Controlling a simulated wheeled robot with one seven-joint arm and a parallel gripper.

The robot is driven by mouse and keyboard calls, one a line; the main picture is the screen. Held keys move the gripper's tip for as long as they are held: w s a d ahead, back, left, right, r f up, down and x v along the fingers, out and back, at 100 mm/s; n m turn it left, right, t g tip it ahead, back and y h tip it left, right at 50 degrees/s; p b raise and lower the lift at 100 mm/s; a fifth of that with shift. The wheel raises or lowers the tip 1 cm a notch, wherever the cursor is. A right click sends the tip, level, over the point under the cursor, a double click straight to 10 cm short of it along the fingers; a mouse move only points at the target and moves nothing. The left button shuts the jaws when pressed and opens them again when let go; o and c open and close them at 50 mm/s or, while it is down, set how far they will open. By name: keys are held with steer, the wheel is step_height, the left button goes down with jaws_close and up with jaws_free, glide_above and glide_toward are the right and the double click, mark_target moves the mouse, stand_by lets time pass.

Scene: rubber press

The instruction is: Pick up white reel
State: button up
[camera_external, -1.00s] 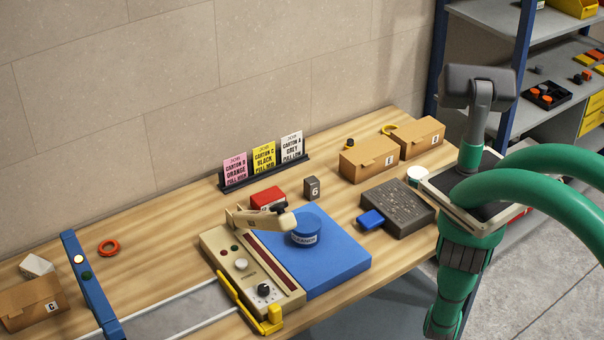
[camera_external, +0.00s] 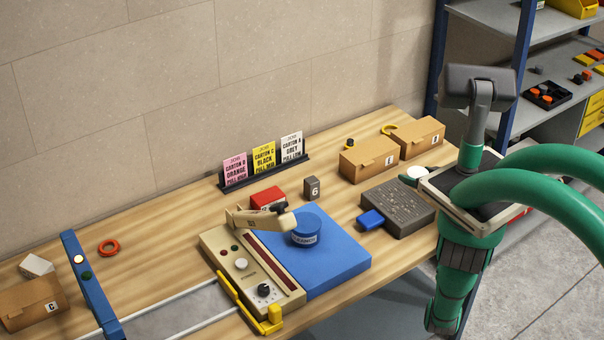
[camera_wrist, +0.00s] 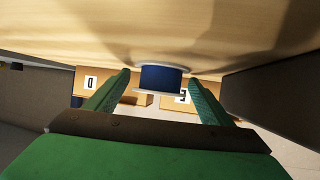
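The white reel has pale flanges and a dark blue winding in the wrist view (camera_wrist: 161,78). In the external view its white top (camera_external: 417,172) shows at the table's right end, partly hidden by my arm. My gripper (camera_wrist: 160,85) is open, with its two green fingers on either side of the reel in the wrist view. Narrow gaps show between the fingertips and the reel, and I cannot tell whether either finger touches it. In the external view a dark fingertip shows just left of the reel; the rest of my gripper is hidden.
Cartons E (camera_external: 368,160) and B (camera_external: 422,138) stand behind the reel. A dark grey slab (camera_external: 398,208) lies to its left, beside a small blue block (camera_external: 370,219). Shelving (camera_external: 520,50) stands at the right.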

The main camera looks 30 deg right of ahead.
steer(key=c, duration=0.9)
steer(key=shift+c, duration=0.2)
steer(key=shift+r, duration=0.15)
